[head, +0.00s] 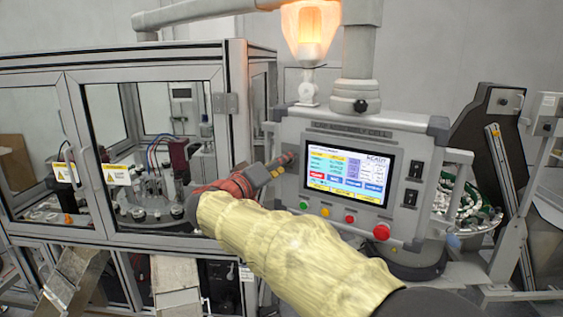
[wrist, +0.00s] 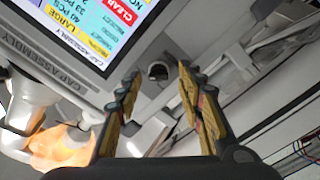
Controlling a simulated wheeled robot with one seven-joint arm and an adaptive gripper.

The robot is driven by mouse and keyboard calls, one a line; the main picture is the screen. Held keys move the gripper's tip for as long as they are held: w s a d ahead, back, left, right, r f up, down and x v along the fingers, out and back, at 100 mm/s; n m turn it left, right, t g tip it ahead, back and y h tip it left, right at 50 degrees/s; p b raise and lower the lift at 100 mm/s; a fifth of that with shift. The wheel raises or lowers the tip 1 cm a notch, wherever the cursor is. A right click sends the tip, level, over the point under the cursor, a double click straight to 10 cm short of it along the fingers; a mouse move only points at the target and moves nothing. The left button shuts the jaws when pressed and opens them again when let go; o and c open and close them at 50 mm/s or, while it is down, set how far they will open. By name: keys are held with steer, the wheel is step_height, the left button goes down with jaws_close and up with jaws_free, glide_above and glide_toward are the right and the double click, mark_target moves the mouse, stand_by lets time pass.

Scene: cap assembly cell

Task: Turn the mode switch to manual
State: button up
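The grey control panel (head: 414,150) has a lit screen (head: 345,173). In the wrist view the screen (wrist: 85,30) appears rotated at the upper left. A small dark round knob (wrist: 158,70), which looks like the mode switch, sits on the panel's side beside the screen. Its setting cannot be read. My gripper (head: 290,157) is at the panel's left edge in the head view, where it hides that area. In the wrist view my gripper (wrist: 158,73) is open and empty. Its fingers are apart on either side of the knob in the picture; contact cannot be told.
Below the screen are a green button (head: 304,205), a yellow button (head: 325,212), a red button (head: 350,218) and a large red stop button (head: 381,232). A glazed machine enclosure (head: 146,77) stands left. A lit orange lamp (head: 311,30) is above the panel.

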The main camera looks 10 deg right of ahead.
steer(key=shift+w+d, duration=0.1)
steer(key=shift+d, duration=0.1)
steer(key=shift+c, duration=0.6)
jaws_close()
